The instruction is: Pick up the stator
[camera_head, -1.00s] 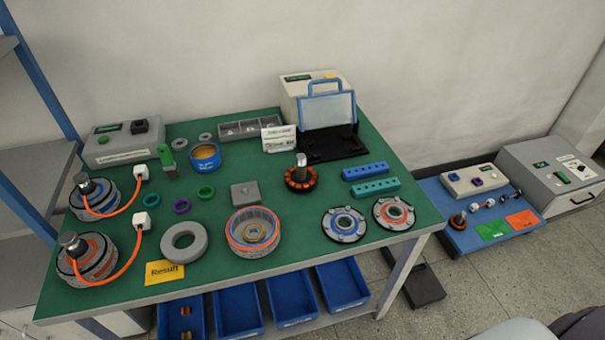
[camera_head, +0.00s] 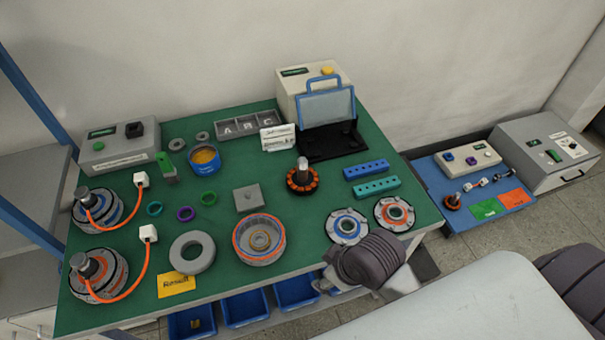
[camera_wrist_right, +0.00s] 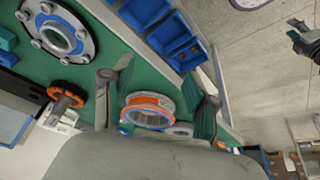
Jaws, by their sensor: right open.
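The stator (camera_head: 302,181), a dark core ringed by orange windings with an upright metal shaft, stands on the green table (camera_head: 325,205) right of centre. It also shows at the left of the right wrist view (camera_wrist_right: 66,89). My right gripper (camera_head: 324,272) is over the table's front edge, nearer than the stator and apart from it. In the wrist view its two fingers (camera_wrist_right: 158,88) are spread and empty, with the orange-rimmed housing beyond them. A dark gripper-like part, seemingly my left gripper (camera_wrist_right: 303,38), is partly visible at the upper right there; its jaws are unclear.
The open housing (camera_head: 259,240) stands left of the gripper. Two round covers (camera_head: 346,226) (camera_head: 394,214) lie right of the stator. A grey square block (camera_head: 248,198) lies left of it, blue and teal bars (camera_head: 367,170) to its right. Blue bins (camera_head: 245,308) are below the table.

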